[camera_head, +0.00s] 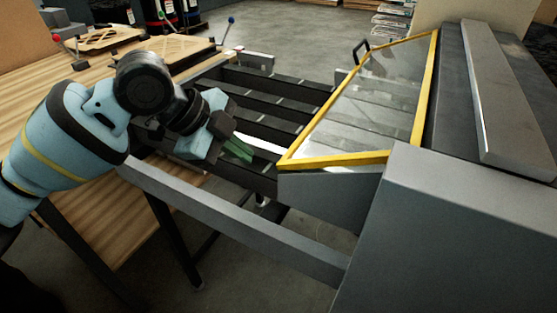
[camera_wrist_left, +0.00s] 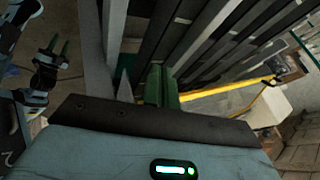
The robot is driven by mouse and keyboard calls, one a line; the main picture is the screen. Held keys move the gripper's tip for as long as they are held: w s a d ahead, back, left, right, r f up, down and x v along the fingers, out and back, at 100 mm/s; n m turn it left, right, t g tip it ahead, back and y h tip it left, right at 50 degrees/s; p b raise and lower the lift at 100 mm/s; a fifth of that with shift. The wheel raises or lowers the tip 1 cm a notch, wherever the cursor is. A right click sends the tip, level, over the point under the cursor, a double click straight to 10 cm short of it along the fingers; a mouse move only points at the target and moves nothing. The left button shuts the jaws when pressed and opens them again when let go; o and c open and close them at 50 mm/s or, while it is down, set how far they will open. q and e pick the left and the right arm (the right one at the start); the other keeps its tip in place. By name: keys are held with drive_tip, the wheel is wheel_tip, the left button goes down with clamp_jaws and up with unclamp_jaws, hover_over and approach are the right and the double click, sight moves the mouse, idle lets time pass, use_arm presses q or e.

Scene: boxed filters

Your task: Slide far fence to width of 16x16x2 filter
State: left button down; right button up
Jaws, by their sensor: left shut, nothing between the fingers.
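My left gripper (camera_head: 238,150) has green fingers, shut and empty. It is low over the dark slats (camera_head: 255,113) of the machine's infeed, beside a pale strip (camera_head: 262,144). In the left wrist view the shut fingers (camera_wrist_left: 160,84) point at the slats and grey rails. A short grey upright piece (camera_head: 256,61) at the slats' far end looks like the far fence, but I cannot be sure. My right gripper (camera_wrist_left: 59,47) shows at the left of the wrist view, its green fingers apart. No filter size can be read.
A yellow-framed clear guard (camera_head: 430,85) slopes over the slats on the right. A grey housing (camera_head: 460,230) stands at the front right, and a grey rail (camera_head: 235,215) crosses the near side. The wooden table (camera_head: 60,100) holds flat brown framed pieces (camera_head: 172,50).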

use_arm(q)
drive_tip(key=x, duration=0.3)
drive_tip(key=w+x, duration=0.1)
drive_tip(key=x, duration=0.7)
drive_tip(key=shift+w+d+r, duration=0.25)
drive_tip(key=shift+w+r, duration=0.05)
drive_tip(key=shift+r, duration=0.1)
drive_tip(key=shift+w+d, duration=0.45)
drive_tip(key=shift+w, duration=0.35)
use_arm(e)
drive_tip(key=shift+s+f, duration=0.1)
drive_tip(key=shift+f, duration=0.05)
use_arm(q)
drive_tip(key=shift+w, duration=0.1)
